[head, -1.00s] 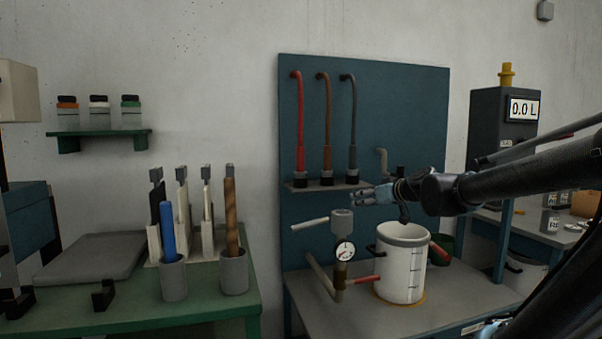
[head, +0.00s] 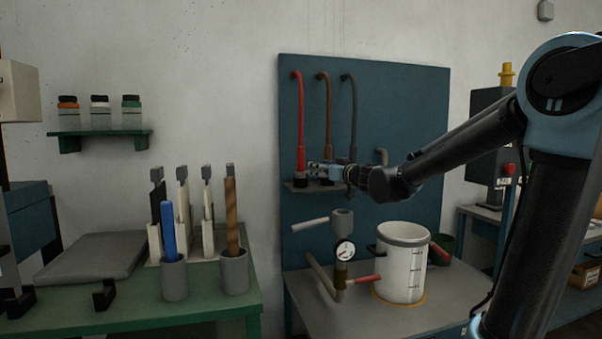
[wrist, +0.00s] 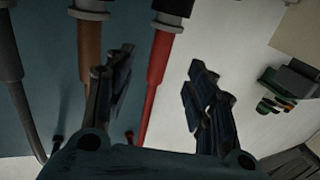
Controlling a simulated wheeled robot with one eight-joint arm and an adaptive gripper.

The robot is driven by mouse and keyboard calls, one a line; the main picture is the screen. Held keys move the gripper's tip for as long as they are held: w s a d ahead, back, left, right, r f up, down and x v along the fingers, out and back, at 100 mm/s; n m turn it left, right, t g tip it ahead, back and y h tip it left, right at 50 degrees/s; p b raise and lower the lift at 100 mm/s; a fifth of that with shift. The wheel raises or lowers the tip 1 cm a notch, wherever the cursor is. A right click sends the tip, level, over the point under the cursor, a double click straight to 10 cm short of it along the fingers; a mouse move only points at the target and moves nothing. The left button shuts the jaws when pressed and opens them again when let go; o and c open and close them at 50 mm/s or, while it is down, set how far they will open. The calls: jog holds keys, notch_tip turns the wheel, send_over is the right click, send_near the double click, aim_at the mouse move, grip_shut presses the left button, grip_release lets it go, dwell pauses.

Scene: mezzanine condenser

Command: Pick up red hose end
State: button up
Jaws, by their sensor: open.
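The red hose (head: 301,120) hangs on the blue panel, its lower end at a dark collar on a small shelf. My gripper (head: 311,169) is at the red hose's lower end, fingers pointing left, partly covering the brown hose's foot. In the wrist view the red hose (wrist: 157,80) runs between the two spread fingers of my open gripper (wrist: 160,66), nearer the left finger. The picture does not settle whether that finger touches it. The fingers are not closed on it.
The brown hose (head: 327,115) and the dark grey hose (head: 351,110) hang close to the right of the red one. The shelf (head: 292,187) is just below. A gauge (head: 345,250) and white bucket (head: 400,270) stand lower. Left of the panel is bare wall.

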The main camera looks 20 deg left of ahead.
aim_at(303, 165)
jog(key=x, duration=0.7)
jog(key=shift+w+a, duration=0.15)
jog(key=shift+x, duration=2.65)
jog(key=shift+a, duration=0.15)
grip_shut()
